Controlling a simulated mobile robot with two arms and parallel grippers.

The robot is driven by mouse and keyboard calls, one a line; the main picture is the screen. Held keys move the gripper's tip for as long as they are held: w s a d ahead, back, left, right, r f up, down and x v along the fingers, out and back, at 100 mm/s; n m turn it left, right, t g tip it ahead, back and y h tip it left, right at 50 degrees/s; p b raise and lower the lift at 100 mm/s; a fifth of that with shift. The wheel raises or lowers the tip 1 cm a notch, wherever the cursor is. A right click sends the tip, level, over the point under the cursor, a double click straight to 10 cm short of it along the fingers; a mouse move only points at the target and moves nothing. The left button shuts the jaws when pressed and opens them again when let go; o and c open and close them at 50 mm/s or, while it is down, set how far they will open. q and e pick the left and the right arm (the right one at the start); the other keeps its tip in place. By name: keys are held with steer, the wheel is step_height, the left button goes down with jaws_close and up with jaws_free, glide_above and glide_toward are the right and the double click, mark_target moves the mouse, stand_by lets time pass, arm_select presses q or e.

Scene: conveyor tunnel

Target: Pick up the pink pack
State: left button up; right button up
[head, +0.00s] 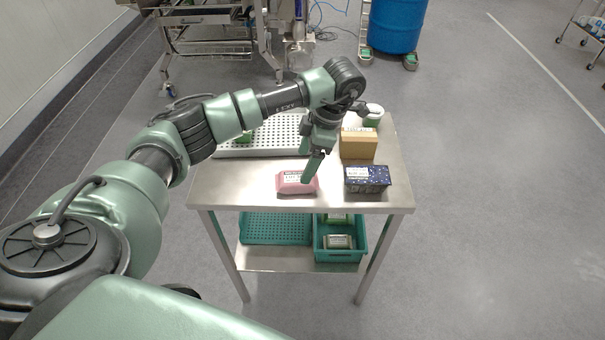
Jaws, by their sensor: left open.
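The pink pack (292,187) lies on the steel table (235,192) near its front edge, with a white label on top. My left gripper (311,170) points down just above the pack's right part, and its fingers hide some of that part. The gripper is open. I cannot tell whether a finger touches the pack. My right gripper does not show.
A dark blue box (367,180) stands right of the pack, with a brown box (358,145) and a white-lidded tub (373,115) behind it. A perforated tray (262,150) lies at the back left. Below, the shelf holds a green crate (340,254) and a green tray (275,229).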

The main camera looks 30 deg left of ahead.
mark_target(298, 177)
arm_select(q)
steer(key=f, duration=0.1)
steer(key=s+p, duration=0.1)
steer(key=f, duration=0.1)
steer(key=shift+s+a+f+p, duration=0.25)
steer(key=shift+a+f+p, duration=0.1)
steer(key=shift+a+p, duration=0.05)
steer(key=f, duration=0.2)
steer(key=shift+w+a+f+p, duration=0.1)
steer(key=shift+a+f+p, duration=0.15)
steer(key=shift+f+p, duration=0.05)
steer(key=shift+a+f, duration=0.1)
steer(key=shift+f, duration=0.25)
steer(key=c, duration=1.7)
jaws_close()
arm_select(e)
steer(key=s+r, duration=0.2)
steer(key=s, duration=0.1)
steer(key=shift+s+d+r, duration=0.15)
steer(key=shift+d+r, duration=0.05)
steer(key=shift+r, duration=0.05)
arm_select(q)
steer(key=shift+r, duration=0.15)
